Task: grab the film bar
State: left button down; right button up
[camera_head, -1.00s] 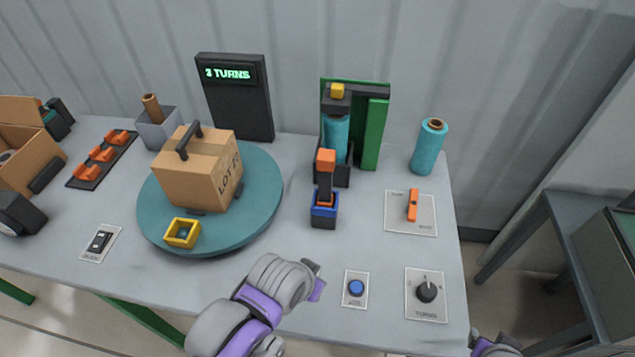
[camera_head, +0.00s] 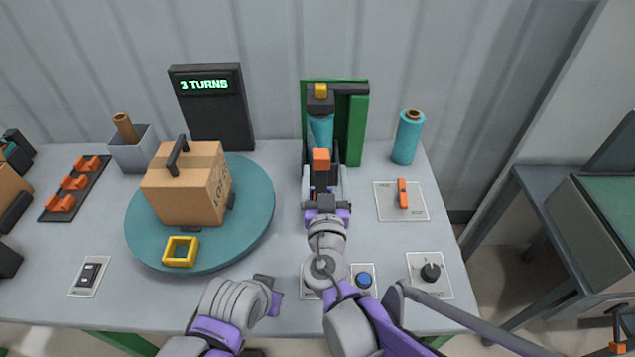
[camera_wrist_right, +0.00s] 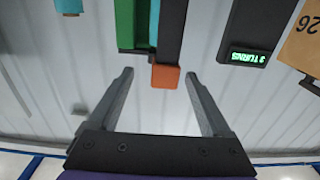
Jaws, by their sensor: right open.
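The film bar, a dark upright bar with an orange top (camera_head: 321,158), stands in front of the teal film roll (camera_head: 320,128) on the green post (camera_head: 357,130). My right gripper (camera_head: 322,180) is open, with its fingers at either side of the bar just below the orange top. In the right wrist view, the orange top (camera_wrist_right: 165,77) shows between the spread fingertips of my right gripper (camera_wrist_right: 159,74), closer to the right-hand finger; I see no clear contact. My left gripper (camera_head: 272,288) is low at the table's front, and its jaws are not clear.
A brown box (camera_head: 188,185) with a black handle and a yellow frame (camera_head: 181,252) sit on the teal turntable (camera_head: 253,225). A spare teal roll (camera_head: 407,138) stands right of the post. A blue button (camera_head: 364,280), a knob (camera_head: 430,272) and an orange switch (camera_head: 402,193) lie to the right.

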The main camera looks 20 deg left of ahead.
aim_at(321, 151)
pick_arm(q)
jog(key=shift+f, duration=0.25)
pick_arm(e)
jog(key=shift+x, duration=1.15)
pick_arm(q)
jog(key=shift+s+f+b, duration=0.3)
jog(key=shift+f+b, duration=0.55)
jog(key=shift+f, duration=0.05)
pick_arm(e)
jog(key=x, duration=0.4)
jog(key=shift+w+a, duration=0.25)
jog(key=shift+a, duration=0.25)
jog(key=shift+w+a, duration=0.1)
jog(key=shift+w, duration=0.25)
grip_shut()
